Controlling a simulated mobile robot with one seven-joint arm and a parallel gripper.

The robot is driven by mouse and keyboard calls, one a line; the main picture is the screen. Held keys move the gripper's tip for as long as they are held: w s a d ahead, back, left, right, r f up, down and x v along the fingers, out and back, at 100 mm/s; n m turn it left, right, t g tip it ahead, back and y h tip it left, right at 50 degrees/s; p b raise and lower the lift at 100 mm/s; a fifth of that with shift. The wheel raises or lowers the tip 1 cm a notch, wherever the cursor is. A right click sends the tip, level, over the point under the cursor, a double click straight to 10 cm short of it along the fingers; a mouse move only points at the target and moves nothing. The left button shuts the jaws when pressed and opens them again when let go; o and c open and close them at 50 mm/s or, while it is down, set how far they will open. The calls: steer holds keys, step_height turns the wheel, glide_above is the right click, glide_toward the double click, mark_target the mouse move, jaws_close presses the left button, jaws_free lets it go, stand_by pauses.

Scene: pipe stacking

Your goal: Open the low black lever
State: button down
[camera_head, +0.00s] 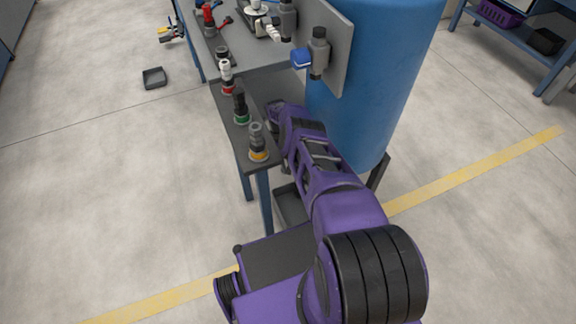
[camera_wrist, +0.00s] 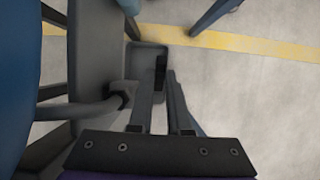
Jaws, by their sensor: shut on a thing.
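In the wrist view, my gripper (camera_wrist: 161,88) points away from the camera with its two fingers close together. A narrow black piece (camera_wrist: 161,72) shows between the fingertips; it looks like the low black lever, and the fingers are closed on it. Its pivot and far end cannot be made out. A grey pipe (camera_wrist: 80,110) with a bent end lies just left of the fingers. In the head view, my purple arm reaches under the panel beside the blue tank (camera_head: 375,90). The fingertips and the low lever are hidden there.
A blue-handled valve (camera_head: 302,58) is on the panel (camera_head: 338,45) above my arm. A grey tray (camera_wrist: 150,52) lies on the floor below; open floor is to the right.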

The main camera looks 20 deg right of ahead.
steer(key=c, duration=0.9)
jaws_free()
steer(key=shift+o, duration=0.2)
steer(key=v, duration=0.7)
steer(key=shift+r, duration=0.25)
steer(key=shift+w, duration=0.1)
